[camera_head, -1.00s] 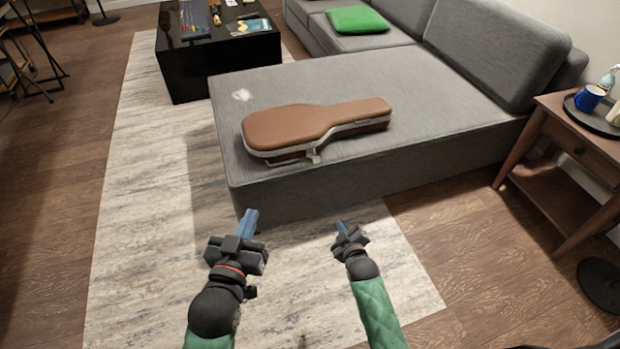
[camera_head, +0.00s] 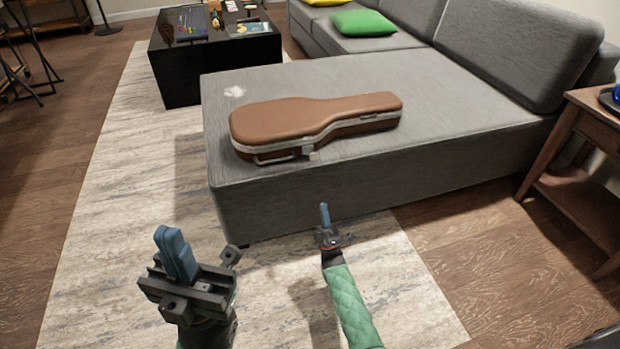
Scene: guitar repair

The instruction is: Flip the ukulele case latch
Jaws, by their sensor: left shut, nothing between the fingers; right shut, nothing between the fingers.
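The brown ukulele case (camera_head: 300,119) lies closed on the grey couch's chaise, its wide end to the left. Its pale metal latch (camera_head: 308,147) shows on the near side, right of the carrying handle (camera_head: 274,159). Whether the latch is fastened is too small to tell. My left gripper (camera_head: 175,250) is shut and empty, over the rug at lower left, well short of the case. My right gripper (camera_head: 324,213) is shut and empty, in front of the chaise's near side and below the latch. Neither gripper touches the case.
A black table (camera_head: 215,60) with tools stands at the back left. A wooden side table (camera_head: 585,125) stands at the right. The rug (camera_head: 110,210) is clear.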

